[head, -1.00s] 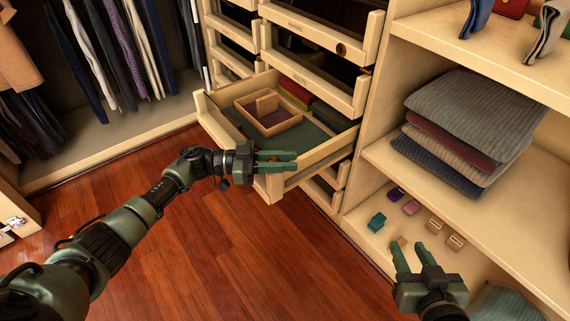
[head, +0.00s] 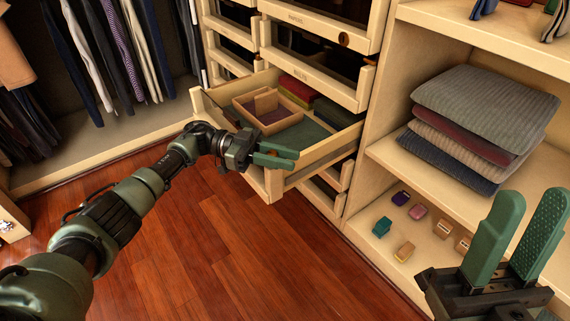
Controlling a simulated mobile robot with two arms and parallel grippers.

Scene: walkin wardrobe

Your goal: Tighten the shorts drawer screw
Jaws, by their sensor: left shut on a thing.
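The pulled-out wooden drawer (head: 330,150) stands open in the middle of the view. I cannot read a label on it. My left gripper (head: 275,156) is at the right end of its front panel (head: 248,172), its green fingers close together over the panel's top edge. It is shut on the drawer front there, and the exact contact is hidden. No screw can be made out on this drawer; the gripper covers part of its front. My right gripper (head: 520,235) is raised at the lower right, its two fingers apart and empty.
Inside the drawer are a small wooden tray (head: 240,109) and folded clothes (head: 298,92). Closed drawers (head: 310,80) rise behind. A shelf at the right holds folded sweaters (head: 480,115); several small blocks (head: 404,252) lie on the lower shelf. The wooden floor (head: 210,240) is clear.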

